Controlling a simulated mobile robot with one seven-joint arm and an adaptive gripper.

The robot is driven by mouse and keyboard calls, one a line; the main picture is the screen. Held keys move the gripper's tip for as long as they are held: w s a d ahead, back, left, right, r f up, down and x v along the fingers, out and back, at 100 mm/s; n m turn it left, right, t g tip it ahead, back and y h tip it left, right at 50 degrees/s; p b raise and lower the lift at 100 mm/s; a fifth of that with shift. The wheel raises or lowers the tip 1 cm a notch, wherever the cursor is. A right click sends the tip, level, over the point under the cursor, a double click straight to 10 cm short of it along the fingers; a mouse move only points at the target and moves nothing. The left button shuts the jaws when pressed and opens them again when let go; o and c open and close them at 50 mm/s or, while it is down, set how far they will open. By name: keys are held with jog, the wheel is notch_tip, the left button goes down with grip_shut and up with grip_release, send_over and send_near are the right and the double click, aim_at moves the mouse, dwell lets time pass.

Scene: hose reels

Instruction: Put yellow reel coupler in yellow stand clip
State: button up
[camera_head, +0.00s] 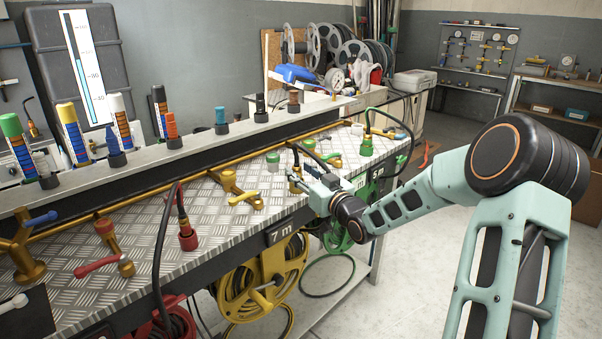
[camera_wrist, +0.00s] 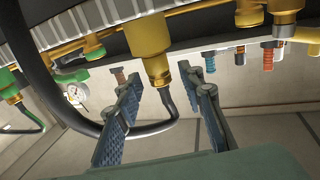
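The yellow reel coupler (camera_wrist: 150,38) is a yellow body with a narrower lower end in the wrist view, and a black hose (camera_wrist: 172,102) runs from that end. My gripper (camera_wrist: 160,76) has its two fingers apart, one on either side of the coupler's narrow end, with visible gaps. In the head view my gripper (camera_head: 297,180) is low over the right part of the bench and largely hides the coupler. The yellow reel (camera_head: 262,285) hangs under the bench front. I cannot clearly make out the yellow stand clip.
A red coupler (camera_head: 187,234) with a hose stands left on the metal bench top (camera_head: 150,216). A green coupler (camera_head: 367,146) stands to the right. Yellow-handled valve (camera_head: 238,190) and red-handled valve (camera_head: 110,250) stick up nearby. A raised ledge (camera_head: 190,148) with several bottles runs behind.

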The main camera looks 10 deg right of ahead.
jog(key=shift+r, duration=0.25)
jog(key=p+v, duration=0.1)
jog(key=v, duration=1.1)
jog(key=shift+f, duration=0.1)
